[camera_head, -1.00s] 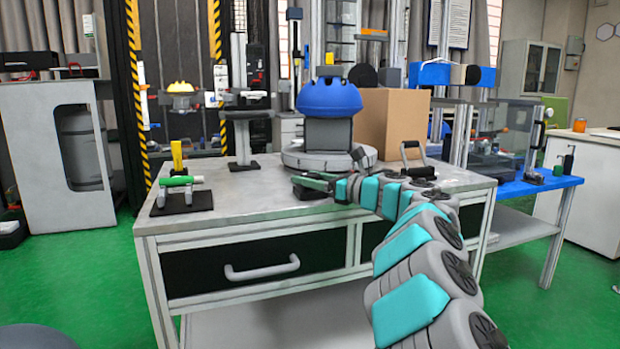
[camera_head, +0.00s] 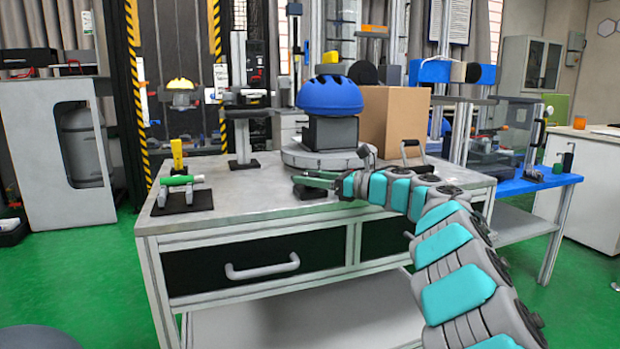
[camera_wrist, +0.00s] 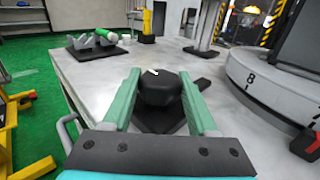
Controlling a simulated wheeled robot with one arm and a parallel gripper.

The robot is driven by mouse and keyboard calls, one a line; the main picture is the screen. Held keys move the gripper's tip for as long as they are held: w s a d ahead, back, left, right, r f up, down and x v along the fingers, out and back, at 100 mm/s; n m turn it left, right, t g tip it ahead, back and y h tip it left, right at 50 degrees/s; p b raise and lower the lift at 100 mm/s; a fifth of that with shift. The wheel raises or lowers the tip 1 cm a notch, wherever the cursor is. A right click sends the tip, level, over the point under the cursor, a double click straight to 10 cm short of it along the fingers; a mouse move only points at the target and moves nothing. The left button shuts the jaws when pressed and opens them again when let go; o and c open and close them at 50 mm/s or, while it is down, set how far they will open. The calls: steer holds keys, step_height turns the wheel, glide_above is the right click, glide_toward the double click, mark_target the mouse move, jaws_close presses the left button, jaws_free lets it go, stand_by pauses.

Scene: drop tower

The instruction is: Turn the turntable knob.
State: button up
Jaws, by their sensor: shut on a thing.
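The turntable knob (camera_wrist: 160,88) is a dark, rounded block with a white mark on top, on a dark flat base. In the wrist view it sits between the two green fingers of my gripper (camera_wrist: 160,92), which is shut on it. A blue helmet (camera_head: 329,96) stands on a dark block on the turntable.
A cardboard box (camera_head: 394,120) stands behind the turntable. A black handle (camera_head: 411,155) stands to the right.

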stand_by(0.3)
steer(key=o, duration=1.4)
steer(key=shift+c, duration=0.2)
steer(key=shift+d, duration=0.1)
steer(key=v, duration=0.7)
steer(key=shift+s+d, duration=0.2)
